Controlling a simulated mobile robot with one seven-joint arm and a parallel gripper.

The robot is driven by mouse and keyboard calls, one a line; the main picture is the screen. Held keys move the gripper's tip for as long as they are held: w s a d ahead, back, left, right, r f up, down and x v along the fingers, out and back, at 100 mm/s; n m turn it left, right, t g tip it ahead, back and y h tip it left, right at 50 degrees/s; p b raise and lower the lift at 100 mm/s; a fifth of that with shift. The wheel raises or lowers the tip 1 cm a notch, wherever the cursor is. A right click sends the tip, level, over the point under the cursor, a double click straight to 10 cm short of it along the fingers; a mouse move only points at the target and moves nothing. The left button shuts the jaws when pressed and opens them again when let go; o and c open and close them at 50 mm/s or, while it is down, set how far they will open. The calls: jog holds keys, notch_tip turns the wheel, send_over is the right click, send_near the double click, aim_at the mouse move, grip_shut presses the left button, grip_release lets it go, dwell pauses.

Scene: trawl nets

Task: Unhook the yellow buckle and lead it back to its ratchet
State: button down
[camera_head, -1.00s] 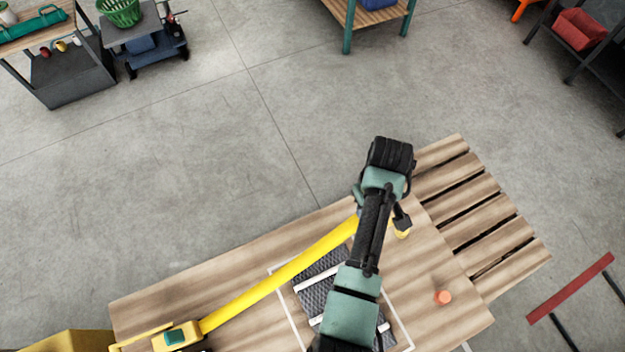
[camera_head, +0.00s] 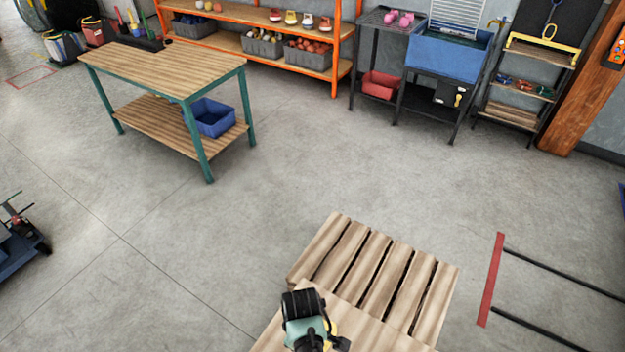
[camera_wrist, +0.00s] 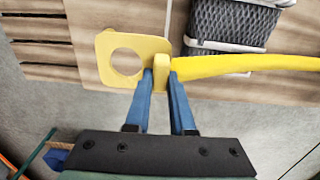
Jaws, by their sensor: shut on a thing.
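The yellow buckle (camera_wrist: 105,50), a flat plate with a round hole, shows in the wrist view. Wood-coloured surface is seen through the hole, with no hook in it. My gripper (camera_wrist: 161,75) has its two blue fingers shut on the buckle's yellow bar at its strap end. The yellow strap (camera_wrist: 250,64) runs from there to the right, over the wooden table (camera_wrist: 180,95). I cannot tell how high the buckle is above the table. In the head view my wrist hides most of the buckle, and the ratchet is out of view.
A dark mesh pad (camera_wrist: 232,24) with white bands lies on the table beside the strap. A slatted wooden pallet (camera_head: 395,270) adjoins the table's far end. Open concrete floor lies beyond. A workbench (camera_head: 165,70), an orange shelf (camera_head: 245,38) and a blue sink (camera_head: 450,55) stand further back.

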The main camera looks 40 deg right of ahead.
jog(key=s+a+p, duration=0.1)
jog(key=s+a, duration=0.2)
jog(key=a, duration=0.9)
jog(key=s+a+p, duration=0.1)
jog(key=s+a, duration=0.2)
jog(key=a, duration=0.9)
jog(key=s+a+p, duration=0.1)
jog(key=s+a, duration=0.2)
jog(key=a, duration=0.9)
jog(key=f+b, duration=1.2)
jog(key=f, duration=0.1)
jog(key=shift+w+a, duration=0.15)
jog(key=shift+a, duration=0.05)
jog(key=shift+f+b, duration=0.75)
jog(key=shift+b, duration=0.05)
jog(key=c, duration=0.7)
grip_release()
notch_tip(320, 180, up, 13)
